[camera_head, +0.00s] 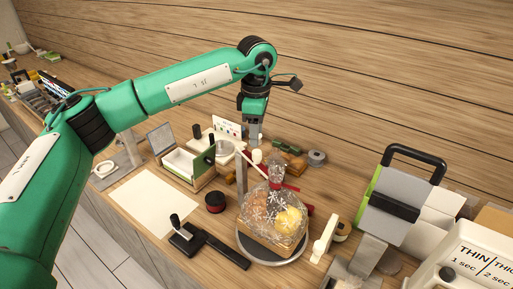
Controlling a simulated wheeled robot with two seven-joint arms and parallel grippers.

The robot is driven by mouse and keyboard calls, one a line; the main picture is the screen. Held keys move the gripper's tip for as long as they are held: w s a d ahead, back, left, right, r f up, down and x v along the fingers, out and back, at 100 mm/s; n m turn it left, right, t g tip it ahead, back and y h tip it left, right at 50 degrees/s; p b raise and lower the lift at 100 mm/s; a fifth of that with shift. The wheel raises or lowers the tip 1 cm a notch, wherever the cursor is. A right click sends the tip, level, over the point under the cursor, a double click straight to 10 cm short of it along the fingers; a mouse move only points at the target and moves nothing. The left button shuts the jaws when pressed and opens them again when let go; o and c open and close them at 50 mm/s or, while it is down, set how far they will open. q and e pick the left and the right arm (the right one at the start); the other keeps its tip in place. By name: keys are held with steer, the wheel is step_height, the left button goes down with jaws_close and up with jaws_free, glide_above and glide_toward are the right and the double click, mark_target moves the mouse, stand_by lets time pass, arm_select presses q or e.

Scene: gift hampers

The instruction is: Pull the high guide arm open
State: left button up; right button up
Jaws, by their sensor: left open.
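A grey upright post (241,178) stands behind the round turntable (256,258). A thin pale bar (246,157) slants near the top of the post; it looks like the high guide arm, though it is small and partly hidden. My left gripper (254,138) is open and points down just above and behind this bar. I cannot tell whether its fingers touch or straddle it. A hamper in clear snowflake wrap (272,215) sits on the turntable, with a yellow item inside. My right gripper is not in view.
A black-handled tool (212,247) and a dark round puck (215,202) lie left of the turntable. An open green-and-white box (189,165) stands behind a white sheet (154,212). A sealing machine (468,262) crowds the right. Red pieces and a grey tape roll (317,158) lie behind.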

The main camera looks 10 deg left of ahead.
mark_target(256, 151)
arm_select(q)
step_height(256, 151, down, 7)
steer(key=shift+r+p, duration=0.1)
steer(key=shift+p, duration=1.15)
steer(key=shift+f, duration=0.45)
jaws_close()
